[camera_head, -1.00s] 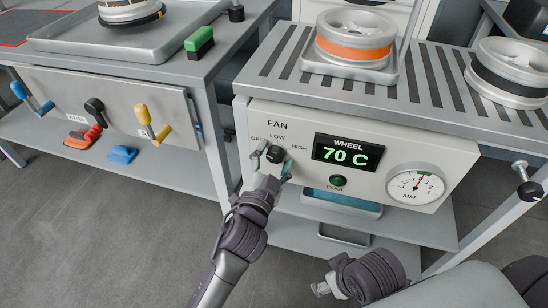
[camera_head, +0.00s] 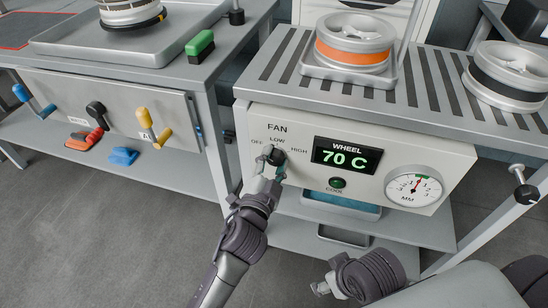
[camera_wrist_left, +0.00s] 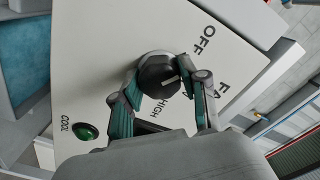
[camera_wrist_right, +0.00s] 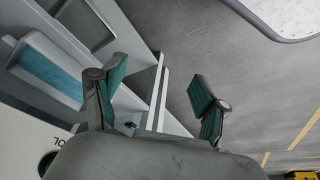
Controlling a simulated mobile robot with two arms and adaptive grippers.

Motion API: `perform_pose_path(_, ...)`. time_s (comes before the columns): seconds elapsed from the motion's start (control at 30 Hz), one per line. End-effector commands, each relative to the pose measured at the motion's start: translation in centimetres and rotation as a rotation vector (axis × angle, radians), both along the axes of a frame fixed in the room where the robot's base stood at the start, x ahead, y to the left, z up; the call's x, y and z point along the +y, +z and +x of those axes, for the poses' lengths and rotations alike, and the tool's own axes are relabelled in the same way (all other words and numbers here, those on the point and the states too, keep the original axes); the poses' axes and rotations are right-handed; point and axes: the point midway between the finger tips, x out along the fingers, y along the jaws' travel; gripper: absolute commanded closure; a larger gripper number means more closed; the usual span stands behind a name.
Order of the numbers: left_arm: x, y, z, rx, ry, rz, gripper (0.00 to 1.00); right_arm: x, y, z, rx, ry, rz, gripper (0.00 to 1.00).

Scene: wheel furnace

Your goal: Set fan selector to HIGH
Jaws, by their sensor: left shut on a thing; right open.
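The fan selector, a black round knob (camera_head: 276,155), sits on the white front panel below the FAN label, with OFF, LOW and HIGH printed around it. My left gripper (camera_head: 269,167) is shut on the knob from below. In the left wrist view the knob (camera_wrist_left: 156,74) sits between the green-padded fingers. Its white mark points right, toward the LOW lettering, which a finger partly covers; HIGH (camera_wrist_left: 168,108) is readable below it. My right gripper (camera_wrist_right: 158,92) is open and empty, away from the panel.
Right of the knob are the WHEEL display (camera_head: 346,155) reading 70 C, the green COOL button (camera_head: 337,183) and a round MM gauge (camera_head: 413,190). A slatted top above holds a wheel with an orange band (camera_head: 353,53). Floor is clear at lower left.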

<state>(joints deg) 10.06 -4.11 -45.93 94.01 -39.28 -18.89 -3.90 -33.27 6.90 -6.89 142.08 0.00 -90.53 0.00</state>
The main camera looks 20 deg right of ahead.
Motion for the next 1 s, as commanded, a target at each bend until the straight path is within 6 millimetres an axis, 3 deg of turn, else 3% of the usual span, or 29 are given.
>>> perform_pose_path(0.07,0.0,0.1,0.0,-0.033,0.0,0.055,0.91,0.0,0.6,0.1,-0.004,0.0,0.001,0.26)
perform_pose_path(0.13,0.0,0.1,0.0,-0.069,0.0,0.108,0.91,0.1,-1.5,0.8,0.01,-0.001,0.001,0.26)
perform_pose_path(0.4,0.0,0.1,0.0,-0.214,0.0,0.321,0.91,0.3,-5.8,1.6,0.033,0.003,0.0,0.26)
perform_pose_path(1.0,0.1,0.0,0.0,-0.534,0.001,0.794,0.91,0.4,-12.4,1.4,0.068,0.01,-0.003,0.26)
